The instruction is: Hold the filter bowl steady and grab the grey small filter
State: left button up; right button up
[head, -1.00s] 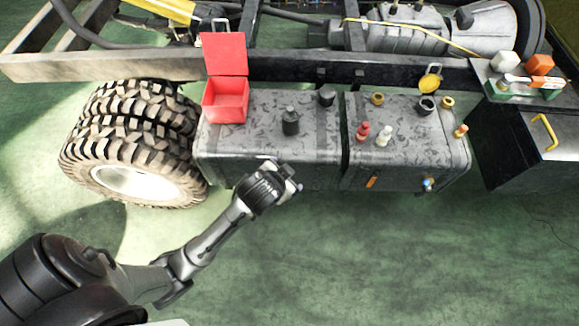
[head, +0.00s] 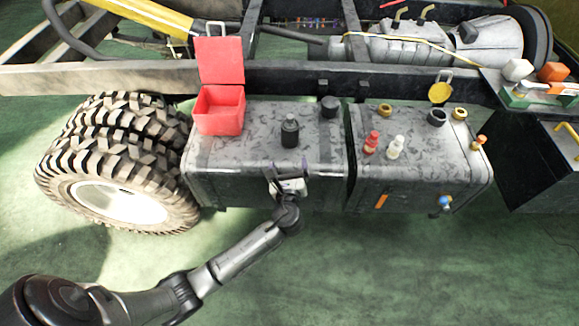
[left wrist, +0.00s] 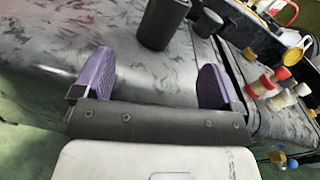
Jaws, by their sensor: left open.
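A dark grey cylinder (head: 289,132) with a narrower top stands upright on the left tank; it looks like the small filter, and also shows in the left wrist view (left wrist: 163,22). A shorter black round piece (head: 329,106) sits behind it to the right. I cannot tell which piece is the filter bowl. My left gripper (head: 288,174) is at the tank's front edge, just in front of the grey cylinder. Its purple-padded fingers (left wrist: 156,78) are wide apart with nothing between them, and the cylinder is beyond them. My right gripper is not in view.
An open red box (head: 220,112) stands at the left of the tank. The right tank (head: 415,160) carries a red bottle (head: 371,143), a white bottle (head: 395,148) and several brass fittings. A truck wheel (head: 120,165) is at left. The floor in front is clear.

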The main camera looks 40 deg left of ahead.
aim_at(290, 139)
pick_arm(q)
jog(key=w+a+m+b, duration=0.1)
jog(key=w+a+b, duration=0.1)
jog(key=w, duration=0.1)
jog(key=w+a+m+b, duration=0.1)
jog(key=w+a, duration=0.1)
jog(key=w, duration=0.1)
jog(key=w+a+m+b, duration=0.1)
jog(key=w+a+b, duration=0.1)
jog(key=w+a, duration=0.1)
jog(key=shift+w+f+b, duration=0.1)
jog(key=shift+w+b, duration=0.1)
jog(key=shift+b, duration=0.1)
jog(key=shift+b+x, duration=0.45)
jog(key=shift+x, duration=0.6)
jog(key=c, duration=1.1)
